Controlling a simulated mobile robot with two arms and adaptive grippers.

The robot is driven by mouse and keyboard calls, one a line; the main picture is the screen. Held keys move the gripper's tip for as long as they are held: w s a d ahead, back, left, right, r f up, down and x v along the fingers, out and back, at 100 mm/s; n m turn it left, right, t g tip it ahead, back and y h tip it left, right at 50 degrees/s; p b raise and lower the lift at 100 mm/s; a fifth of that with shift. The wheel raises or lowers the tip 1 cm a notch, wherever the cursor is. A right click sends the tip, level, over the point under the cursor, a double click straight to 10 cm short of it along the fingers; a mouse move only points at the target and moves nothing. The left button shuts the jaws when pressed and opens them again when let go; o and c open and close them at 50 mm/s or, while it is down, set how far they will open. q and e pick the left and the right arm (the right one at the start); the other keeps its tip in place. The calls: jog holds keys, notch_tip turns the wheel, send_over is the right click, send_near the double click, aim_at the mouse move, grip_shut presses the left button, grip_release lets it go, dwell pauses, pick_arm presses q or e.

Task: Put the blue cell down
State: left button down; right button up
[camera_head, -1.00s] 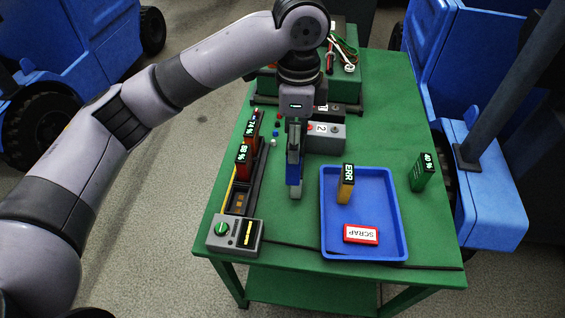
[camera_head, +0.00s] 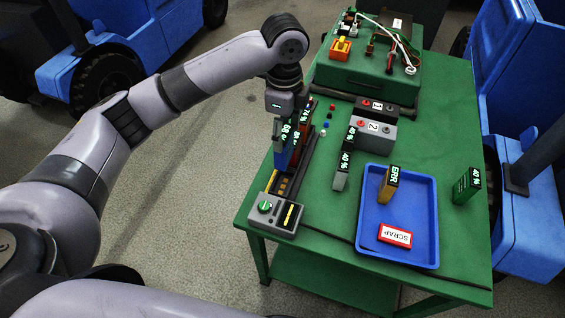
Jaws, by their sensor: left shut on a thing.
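My left gripper (camera_head: 279,128) is over the left side of the green table, shut on the blue cell (camera_head: 280,158). The blue cell is upright at the long dark rack (camera_head: 284,186), close beside a red cell (camera_head: 295,152) that it partly hides. Another cell (camera_head: 305,117) with a percent label stands farther back in the rack. I cannot tell whether the blue cell's bottom is seated in the rack or just above it. My right gripper is not in view.
A control box (camera_head: 273,214) with a green knob sits at the rack's near end. A blue tray (camera_head: 431,222) holds a yellow ERR cell (camera_head: 388,187) and a SCRAP sign (camera_head: 395,236). Grey cells (camera_head: 341,178) and a green cell (camera_head: 466,187) stand apart on the table (camera_head: 440,120).

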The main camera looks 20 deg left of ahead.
aim_at(283, 163)
pick_arm(q)
notch_tip(283, 163, down, 12)
jog(key=shift+a+p, duration=0.1)
jog(key=shift+p, duration=0.7)
jog(key=shift+s+f, duration=0.1)
jog(key=c, duration=0.6)
grip_release()
notch_tip(283, 163, up, 11)
jog(key=shift+r+b, duration=0.2)
jog(key=shift+b, duration=1.05)
jog(key=shift+r, duration=0.45)
